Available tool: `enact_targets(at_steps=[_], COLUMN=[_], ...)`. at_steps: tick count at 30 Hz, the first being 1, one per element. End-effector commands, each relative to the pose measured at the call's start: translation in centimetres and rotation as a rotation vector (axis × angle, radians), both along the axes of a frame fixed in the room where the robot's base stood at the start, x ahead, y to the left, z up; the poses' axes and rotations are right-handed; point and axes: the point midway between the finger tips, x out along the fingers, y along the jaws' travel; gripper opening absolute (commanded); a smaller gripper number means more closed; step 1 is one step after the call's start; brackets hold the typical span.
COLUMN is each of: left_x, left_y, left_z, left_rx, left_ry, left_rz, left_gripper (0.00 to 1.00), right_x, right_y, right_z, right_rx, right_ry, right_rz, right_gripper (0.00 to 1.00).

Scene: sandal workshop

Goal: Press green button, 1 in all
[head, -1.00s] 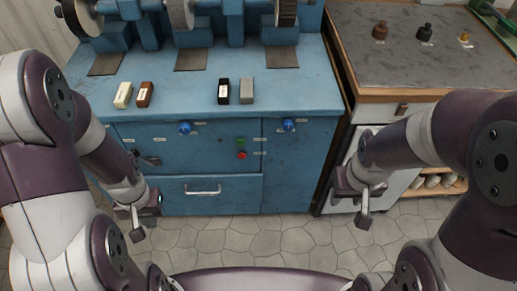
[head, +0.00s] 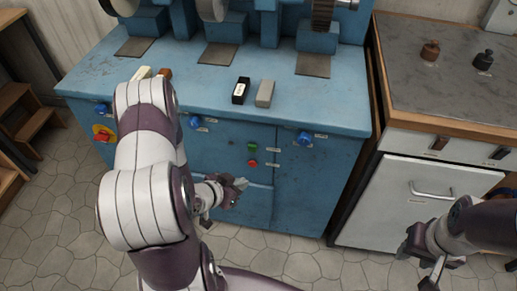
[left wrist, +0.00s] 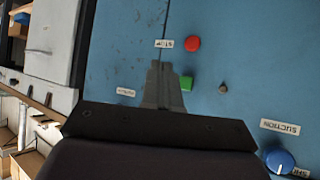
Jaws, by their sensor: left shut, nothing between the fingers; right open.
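The green button (head: 252,147) is on the front of the blue cabinet, just above the red button (head: 252,163). In the left wrist view the green button (left wrist: 186,83) is beside my left gripper's fingertips, with the red button (left wrist: 193,44) a little further off. My left gripper (head: 240,184) is shut and empty, below and left of the buttons in the head view. In the left wrist view its fingers (left wrist: 167,75) point toward the panel; whether they touch it, I cannot tell. My right gripper (head: 437,268) is open and empty, at the lower right in front of a white cabinet.
Blue knobs (head: 304,138) stick out from the panel, one labelled SUCTION in the left wrist view. Black (head: 241,91) and grey (head: 265,93) blocks lie on the blue bench top (head: 320,110). A white-fronted cabinet (head: 410,200) stands at the right. Tiled floor is clear in front.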

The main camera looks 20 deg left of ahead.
Motion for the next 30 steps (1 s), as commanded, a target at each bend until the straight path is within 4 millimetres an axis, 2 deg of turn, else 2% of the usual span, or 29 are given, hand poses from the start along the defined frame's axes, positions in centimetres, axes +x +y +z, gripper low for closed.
enact_targets(at_steps=[11, 14, 24, 30], left_x=[0.4, 1.3, 6.1, 8.0], left_y=[0.1, 0.3, 1.4, 1.9], left_z=[0.0, -0.1, -0.1, 0.0], left_rx=[0.003, 0.003, 0.004, 0.003], left_ry=[-0.002, -0.002, -0.003, -0.001], left_rz=[-0.002, -0.002, -0.002, 0.000], left_gripper=[0.00, 0.00, 0.00, 0.00], right_x=[0.0, 0.0, 0.0, 0.0], right_y=[0.0, 0.0, 0.0, 0.0], right_z=[-0.1, -0.3, -1.2, -1.0], right_rx=[0.000, 0.000, 0.000, 0.000], right_ry=[0.000, 0.000, 0.000, 0.000], right_rz=[0.000, 0.000, 0.000, 0.000], right_gripper=[0.43, 0.43, 0.43, 0.43])
